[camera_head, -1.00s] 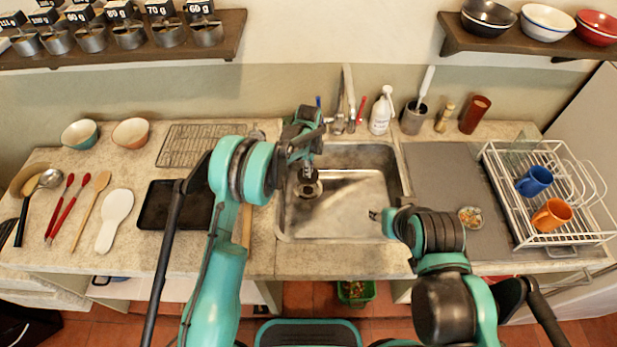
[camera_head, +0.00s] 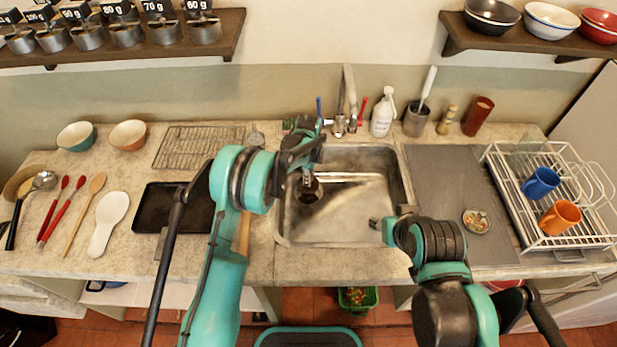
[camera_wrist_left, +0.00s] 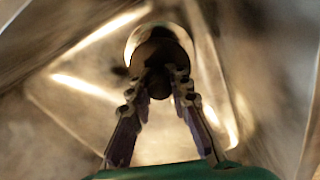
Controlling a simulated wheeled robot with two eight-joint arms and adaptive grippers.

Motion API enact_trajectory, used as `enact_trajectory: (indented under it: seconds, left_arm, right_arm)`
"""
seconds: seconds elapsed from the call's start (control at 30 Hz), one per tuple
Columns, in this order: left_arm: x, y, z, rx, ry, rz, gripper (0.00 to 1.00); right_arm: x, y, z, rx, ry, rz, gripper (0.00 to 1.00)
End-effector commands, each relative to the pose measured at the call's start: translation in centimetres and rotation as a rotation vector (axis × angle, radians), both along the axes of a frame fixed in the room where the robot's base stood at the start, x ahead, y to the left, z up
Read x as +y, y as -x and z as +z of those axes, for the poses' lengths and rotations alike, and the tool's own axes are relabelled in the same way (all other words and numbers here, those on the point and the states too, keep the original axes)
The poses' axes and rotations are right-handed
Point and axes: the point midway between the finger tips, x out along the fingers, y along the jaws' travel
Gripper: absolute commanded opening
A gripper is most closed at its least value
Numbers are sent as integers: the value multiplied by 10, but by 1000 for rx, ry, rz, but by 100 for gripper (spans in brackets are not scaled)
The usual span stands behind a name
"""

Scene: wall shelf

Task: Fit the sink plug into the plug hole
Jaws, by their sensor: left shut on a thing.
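The metal sink (camera_head: 345,215) is set in the worktop, with its plug hole in the left part of the basin. My left gripper (camera_wrist_left: 158,82) is shut on the dark sink plug (camera_wrist_left: 159,88), held between the fingertips. In the left wrist view, the round plug hole with its bright rim (camera_wrist_left: 134,42) lies just beyond the fingertips. Whether the plug touches the hole cannot be told. In the head view, my left gripper (camera_head: 307,186) reaches down into the basin and mostly hides the hole and plug. My right gripper (camera_head: 376,222) is by the sink's right edge, its fingers too small to read.
A tap (camera_head: 340,124) and a soap bottle (camera_head: 382,119) stand behind the sink. A black tray (camera_head: 160,208) lies left of it. A grey mat (camera_head: 440,180) with a small dish (camera_head: 475,221) and a white dish rack (camera_head: 530,232) are on the right.

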Motion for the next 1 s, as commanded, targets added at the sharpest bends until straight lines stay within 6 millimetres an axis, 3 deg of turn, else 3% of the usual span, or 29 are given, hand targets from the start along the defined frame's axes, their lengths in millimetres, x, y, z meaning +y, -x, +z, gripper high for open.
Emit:
enact_trajectory:
  seconds: [0.1, 0.3, 1.0]
  left_arm:
    - [0, 0, -16, 0, 0, 0, 0]
    - [0, 0, -28, 0, 0, 0, 0]
    - [0, 0, -29, 0, 0, 0, 0]
  right_arm:
    - [0, 0, -13, 0, 0, 0, 40]
    - [0, 0, -21, 0, 0, 0, 40]
    - [0, 0, -24, 0, 0, 0, 40]
